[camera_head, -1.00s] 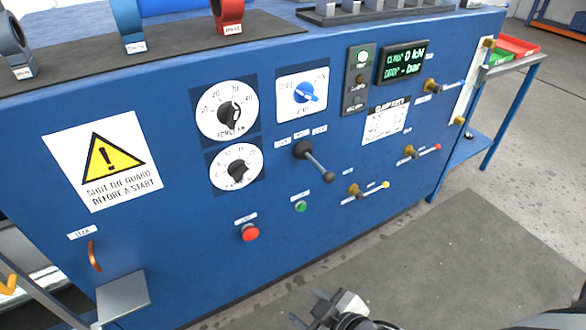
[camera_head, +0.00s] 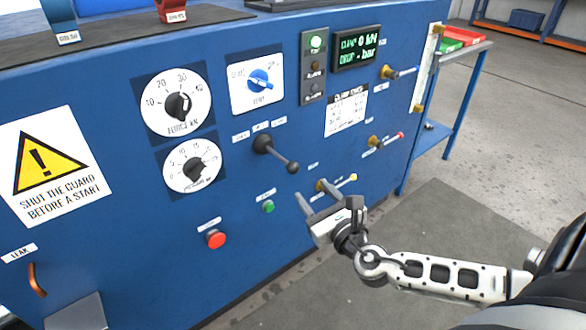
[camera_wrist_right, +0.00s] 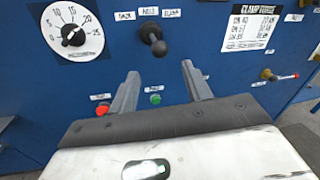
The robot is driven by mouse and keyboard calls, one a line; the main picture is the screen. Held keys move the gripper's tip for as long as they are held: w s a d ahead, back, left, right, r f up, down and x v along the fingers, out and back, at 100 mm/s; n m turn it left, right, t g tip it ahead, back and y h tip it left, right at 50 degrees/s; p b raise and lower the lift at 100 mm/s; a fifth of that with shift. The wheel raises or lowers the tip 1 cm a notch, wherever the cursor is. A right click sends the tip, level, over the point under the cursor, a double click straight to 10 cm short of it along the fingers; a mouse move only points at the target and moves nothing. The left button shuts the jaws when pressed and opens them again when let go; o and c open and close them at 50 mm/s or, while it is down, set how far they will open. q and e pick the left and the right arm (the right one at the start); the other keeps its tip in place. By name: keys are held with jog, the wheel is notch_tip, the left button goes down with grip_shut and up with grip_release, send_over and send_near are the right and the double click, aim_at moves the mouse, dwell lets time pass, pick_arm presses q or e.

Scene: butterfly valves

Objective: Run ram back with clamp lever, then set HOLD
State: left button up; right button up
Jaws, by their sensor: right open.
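The clamp lever (camera_head: 275,152) is a dark lever with a round black knob on the blue panel, under a row of three small labels. Its arm slants down to the right in the head view. In the right wrist view the lever (camera_wrist_right: 152,38) stands ahead of the fingers, near the top middle. My right gripper (camera_head: 325,200) is open and empty, below and to the right of the lever, apart from it. Its two fingers (camera_wrist_right: 160,90) point toward the panel in the wrist view. The display (camera_head: 355,46) reads 0 kN for clamp. My left gripper is not in view.
A green button (camera_head: 268,206) and a red button (camera_head: 215,239) sit below the lever. A red-tipped handle (camera_head: 385,140) and a blue-tipped handle (camera_head: 400,72) are farther right. Two dials and a blue selector (camera_head: 260,80) are upper left.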

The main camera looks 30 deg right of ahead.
aim_at(296, 172)
jog(key=w, duration=0.7)
jog(key=w+d, duration=0.1)
jog(key=w, duration=0.2)
jog(key=shift+w+d, duration=0.1)
jog(key=shift+w, duration=0.25)
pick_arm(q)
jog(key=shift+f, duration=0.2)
